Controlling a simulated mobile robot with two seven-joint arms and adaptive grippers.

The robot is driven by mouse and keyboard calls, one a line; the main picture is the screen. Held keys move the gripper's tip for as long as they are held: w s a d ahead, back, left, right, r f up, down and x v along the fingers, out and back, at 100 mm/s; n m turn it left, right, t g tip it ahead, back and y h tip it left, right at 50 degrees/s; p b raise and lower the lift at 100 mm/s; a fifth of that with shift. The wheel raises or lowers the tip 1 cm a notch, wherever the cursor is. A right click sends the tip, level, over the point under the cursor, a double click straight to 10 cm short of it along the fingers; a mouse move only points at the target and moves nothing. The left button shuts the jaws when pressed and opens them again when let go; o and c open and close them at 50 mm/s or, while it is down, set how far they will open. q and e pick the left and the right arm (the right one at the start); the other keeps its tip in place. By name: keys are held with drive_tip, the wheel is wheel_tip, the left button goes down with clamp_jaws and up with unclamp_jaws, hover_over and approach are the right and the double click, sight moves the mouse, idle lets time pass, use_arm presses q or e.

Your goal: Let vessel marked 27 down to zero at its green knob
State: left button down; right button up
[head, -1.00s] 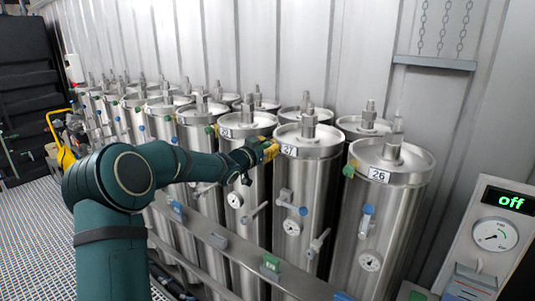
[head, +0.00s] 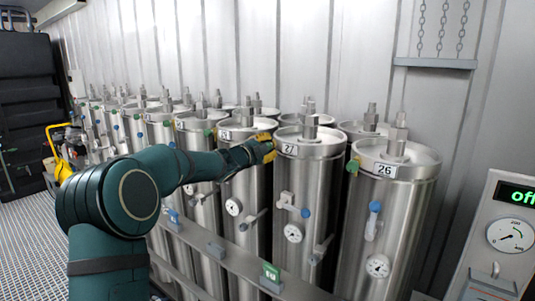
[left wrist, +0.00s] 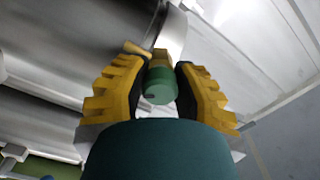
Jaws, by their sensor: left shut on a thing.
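The vessel marked 27 (head: 305,190) is a tall steel cylinder with a number label (head: 290,149) near its top. My left gripper (head: 265,148) is at the upper left side of this vessel, just beside the label. In the left wrist view its yellow fingers (left wrist: 160,85) are closed around a green knob (left wrist: 159,85) with a brass-coloured fitting above it. In the head view the knob is hidden by the gripper. A dial gauge (head: 293,233) and a blue-handled valve (head: 293,205) sit lower on the vessel. My right gripper is not in view.
The vessel marked 26 (head: 385,215) stands close on the right, with its own green knob (head: 353,166). More vessels stand in a row to the left. A rail (head: 235,252) runs in front. A panel with a dial and a green display (head: 508,225) is at the right.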

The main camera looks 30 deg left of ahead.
use_arm(q)
drive_tip(key=m+b, duration=0.2)
drive_tip(key=m, duration=0.2)
drive_tip(key=shift+f, duration=0.1)
drive_tip(key=shift+m+b, duration=0.85)
drive_tip(key=shift+m, duration=0.65)
drive_tip(key=c, duration=0.7)
unclamp_jaws()
drive_tip(key=s, duration=0.8)
drive_tip(key=s+a, duration=0.1)
drive_tip(key=s, duration=0.3)
